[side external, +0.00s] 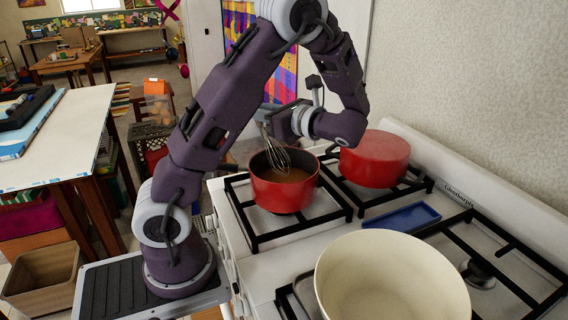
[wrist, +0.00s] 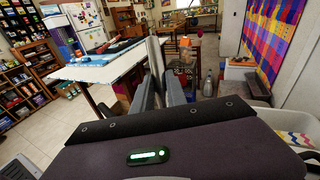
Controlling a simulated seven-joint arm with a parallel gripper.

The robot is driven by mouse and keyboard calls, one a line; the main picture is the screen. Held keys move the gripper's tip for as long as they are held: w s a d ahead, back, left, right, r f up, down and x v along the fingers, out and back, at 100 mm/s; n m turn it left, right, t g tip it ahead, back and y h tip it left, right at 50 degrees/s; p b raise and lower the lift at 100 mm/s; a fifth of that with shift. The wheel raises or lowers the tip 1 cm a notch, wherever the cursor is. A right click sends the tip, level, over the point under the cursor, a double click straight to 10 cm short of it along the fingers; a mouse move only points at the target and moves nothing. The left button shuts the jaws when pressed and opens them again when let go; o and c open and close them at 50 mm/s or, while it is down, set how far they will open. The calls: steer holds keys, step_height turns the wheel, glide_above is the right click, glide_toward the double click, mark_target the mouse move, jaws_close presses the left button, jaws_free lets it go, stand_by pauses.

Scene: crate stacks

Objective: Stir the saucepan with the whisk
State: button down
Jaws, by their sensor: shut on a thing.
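An open red saucepan (side external: 284,196) with brown liquid in it stands on the back-left part of the stove. The whisk (side external: 275,153) hangs tilted, its wire head down inside the pan's rim above or touching the liquid; I cannot tell which. My gripper (side external: 268,112) is above the pan and shut on the whisk's handle, partly hidden by my wrist. In the wrist view my gripper's fingers (wrist: 156,92) close on the grey whisk handle (wrist: 154,55). The wire head and the saucepan do not show there.
A second red pot (side external: 375,160), seemingly upside down, stands right behind the saucepan. A large cream pot (side external: 390,280) is at the front right. A blue tray (side external: 402,216) lies between burners. The wall is close behind the stove. A white-topped table (side external: 60,140) stands at left.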

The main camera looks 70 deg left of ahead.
steer(key=a+r, duration=0.1)
steer(key=r, duration=0.1)
steer(key=s+a+r, duration=0.1)
steer(key=r, duration=0.1)
steer(key=a+r, duration=0.1)
steer(key=r, duration=0.1)
steer(key=shift+s+r, duration=0.1)
steer(key=shift+s, duration=0.25)
steer(key=shift+r, duration=0.1)
steer(key=shift+r, duration=2.4)
